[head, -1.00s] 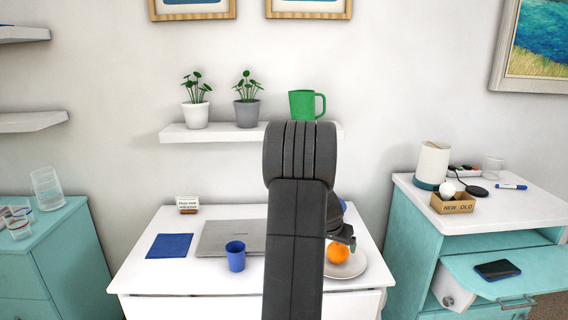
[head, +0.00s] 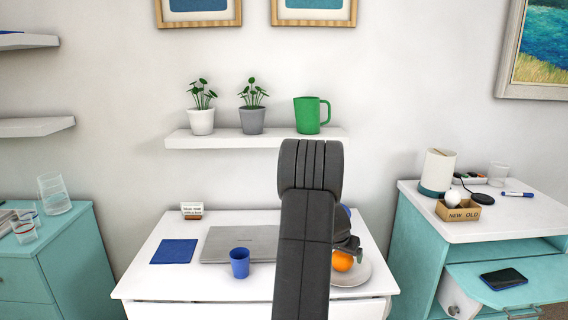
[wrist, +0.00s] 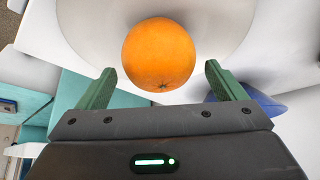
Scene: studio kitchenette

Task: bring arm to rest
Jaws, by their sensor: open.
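An orange (wrist: 158,52) lies on a white plate (wrist: 80,22) just beyond the fingertips. In the head view my arm stands in front of the white desk and hides part of it. The orange (head: 343,261) and the plate (head: 352,279) show just right of my arm, with my gripper (head: 352,250) close above the orange and its fingers mostly hidden.
A shelf (head: 235,139) above holds two plants and a green mug (head: 311,115).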

